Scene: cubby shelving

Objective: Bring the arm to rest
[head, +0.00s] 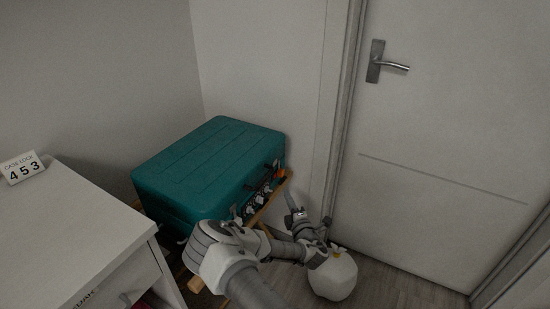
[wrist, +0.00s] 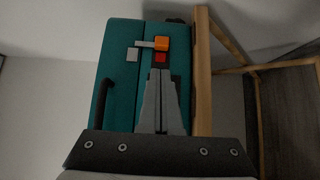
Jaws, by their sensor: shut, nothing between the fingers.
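My gripper (wrist: 160,75) is shut and empty in the wrist view. Its fingertips appear just below a small red part (wrist: 160,57) and an orange latch piece (wrist: 162,43) on the teal case; I cannot tell whether they touch. In the head view my arm reaches from the bottom centre to the right, then up along the case's front right corner. My gripper (head: 288,194) is small there and its fingers are hard to make out. The teal case (head: 205,165) has its lid down. Its front, with dark handle (head: 262,174) and lock parts, is partly hidden by my arm.
The case rests on a wooden stand (head: 268,203). A white cabinet (head: 85,235) at left bears a sign (head: 21,168) reading "CASE LOCK 453". A closed white door (head: 450,130) stands at right. A white rounded, bag-like thing (head: 335,278) is on the floor beside my arm.

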